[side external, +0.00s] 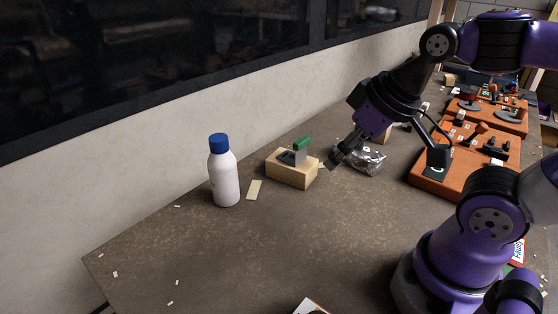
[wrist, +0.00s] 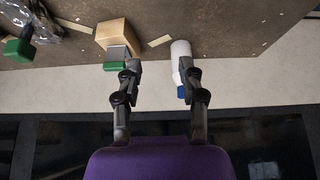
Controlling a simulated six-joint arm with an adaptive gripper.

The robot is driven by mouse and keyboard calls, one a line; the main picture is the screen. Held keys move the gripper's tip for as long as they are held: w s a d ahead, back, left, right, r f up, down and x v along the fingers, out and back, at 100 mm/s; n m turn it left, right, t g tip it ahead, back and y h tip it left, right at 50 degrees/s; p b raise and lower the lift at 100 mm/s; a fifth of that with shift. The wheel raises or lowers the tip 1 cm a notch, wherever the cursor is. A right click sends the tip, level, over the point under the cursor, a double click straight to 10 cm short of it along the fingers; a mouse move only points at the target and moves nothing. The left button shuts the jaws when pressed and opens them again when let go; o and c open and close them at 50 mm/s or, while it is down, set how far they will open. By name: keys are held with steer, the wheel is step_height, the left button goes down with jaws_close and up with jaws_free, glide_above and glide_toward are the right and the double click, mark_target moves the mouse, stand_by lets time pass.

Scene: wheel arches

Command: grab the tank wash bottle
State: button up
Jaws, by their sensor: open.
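A white bottle with a blue cap (side external: 224,172) stands upright on the table at the left in the side external view. It is the only bottle I can make out, and I cannot read a label on it. In the wrist view the white bottle (wrist: 181,50) shows beyond my right finger, which partly covers it near the blue cap. My gripper (wrist: 161,70) is open, with nothing between its fingers. In the side external view my gripper (side external: 341,155) is above the table, to the right of the bottle and apart from it.
A wooden block with a green-topped metal piece (side external: 292,168) stands between the bottle and my gripper. A crumpled clear bag (side external: 368,160) lies under my gripper. Orange boards with parts (side external: 452,185) are at the right. A wall runs behind the table. The table's front left is mostly clear.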

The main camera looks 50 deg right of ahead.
steer(key=o, duration=0.6)
steer(key=shift+c, duration=0.2)
step_height(320, 180, up, 5)
steer(key=n+g+y, duration=0.2)
steer(key=n, duration=0.4)
glide_above(219, 137)
steer(key=s+d, duration=0.2)
steer(key=s, duration=0.1)
steer(key=x, duration=0.4)
steer(key=shift+w+a, duration=0.15)
steer(key=shift+w, duration=0.05)
steer(key=shift+s+x, duration=0.2)
steer(key=shift+x, duration=2.85)
